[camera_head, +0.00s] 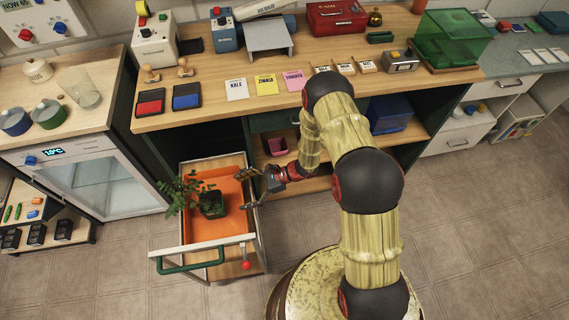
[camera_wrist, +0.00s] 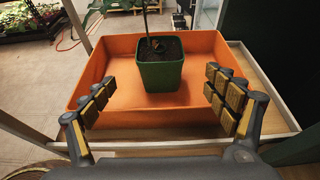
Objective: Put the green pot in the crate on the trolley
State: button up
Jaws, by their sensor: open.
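The green pot (camera_head: 212,207) holds dark soil and a leafy seedling. It stands upright inside the orange crate (camera_head: 232,192), on the crate's floor. The crate sits on the trolley (camera_head: 228,270), which has a green handle. My gripper (camera_head: 248,190) is at the crate's right side in the head view, with its fingers apart. In the wrist view the pot (camera_wrist: 160,75) is ahead of the open fingers (camera_wrist: 160,98), centred between them and apart from both. The seedling's top is cut off there.
The workbench (camera_head: 210,113) behind the trolley carries stamps, seed packets and machines. A glass-door cabinet (camera_head: 105,185) stands to the left. The tiled floor at the lower right is clear.

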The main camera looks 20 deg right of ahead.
jog(key=s+d+r+n+g+h, duration=0.1)
jog(key=s+d+r+n+h, duration=0.15)
jog(key=r+n, duration=0.75)
jog(key=s+d+r+n+g+h, duration=0.1)
jog(key=s+d+r+g+h, duration=0.15)
jog(key=r, duration=1.55)
jog(key=s+d+r+n+t+h, duration=0.8)
jog(key=s+d+r, duration=0.7)
jog(key=r, duration=0.4)
jog(key=shift+s+d, duration=0.15)
jog(key=shift+s, duration=0.3)
